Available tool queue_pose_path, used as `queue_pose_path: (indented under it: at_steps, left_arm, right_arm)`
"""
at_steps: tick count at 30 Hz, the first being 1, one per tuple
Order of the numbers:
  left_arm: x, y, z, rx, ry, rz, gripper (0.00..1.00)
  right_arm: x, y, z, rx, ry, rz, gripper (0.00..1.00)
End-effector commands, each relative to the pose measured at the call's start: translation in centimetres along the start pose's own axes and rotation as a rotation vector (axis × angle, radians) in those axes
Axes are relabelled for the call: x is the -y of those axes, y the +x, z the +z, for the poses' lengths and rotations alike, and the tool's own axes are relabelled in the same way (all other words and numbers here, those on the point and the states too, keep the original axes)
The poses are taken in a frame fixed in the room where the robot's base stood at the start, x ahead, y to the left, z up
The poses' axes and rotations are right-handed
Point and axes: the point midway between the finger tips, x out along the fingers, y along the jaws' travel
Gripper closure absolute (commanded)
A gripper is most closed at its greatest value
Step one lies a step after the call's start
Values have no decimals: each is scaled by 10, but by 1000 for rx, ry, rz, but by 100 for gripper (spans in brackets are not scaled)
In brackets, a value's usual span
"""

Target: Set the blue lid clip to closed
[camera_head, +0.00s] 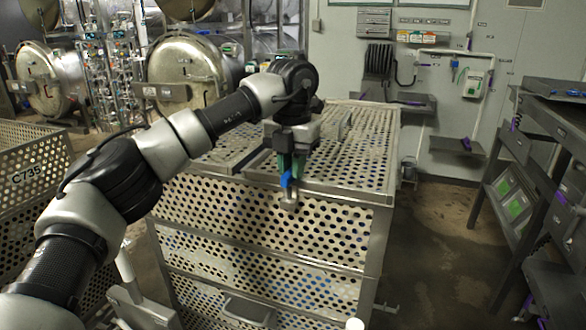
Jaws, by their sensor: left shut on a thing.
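The crate's perforated lid (357,172) lies on top, partly behind my left arm. My right gripper is not in view.
Another perforated crate (35,184), marked C735, stands at the left. Round metal autoclave doors (185,68) are at the back. A dark shelf rack (505,150) stands at the right. The floor between the crate and the rack is clear.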

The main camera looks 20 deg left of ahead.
Motion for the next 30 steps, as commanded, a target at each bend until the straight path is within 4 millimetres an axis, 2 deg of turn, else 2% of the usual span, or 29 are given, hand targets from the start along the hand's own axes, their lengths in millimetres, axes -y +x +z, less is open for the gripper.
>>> queue_pose_path:
  at_steps: [9, 23, 24, 28, 30]
  left_arm:
    - [-2, -2, 0, 5, -91, -1, 100]
    - [-2, -3, 0, 6, -104, -1, 100]
    - [-2, -3, 0, 6, -104, -1, 78]
    - [-2, -2, 0, 5, -102, -1, 59]
    - [-2, -2, 0, 4, -101, -1, 57]
  right_arm:
    - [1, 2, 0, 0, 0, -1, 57]
    - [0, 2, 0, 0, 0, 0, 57]
    - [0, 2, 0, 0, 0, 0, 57]
    - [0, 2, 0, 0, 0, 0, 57]
    - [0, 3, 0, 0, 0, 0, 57]
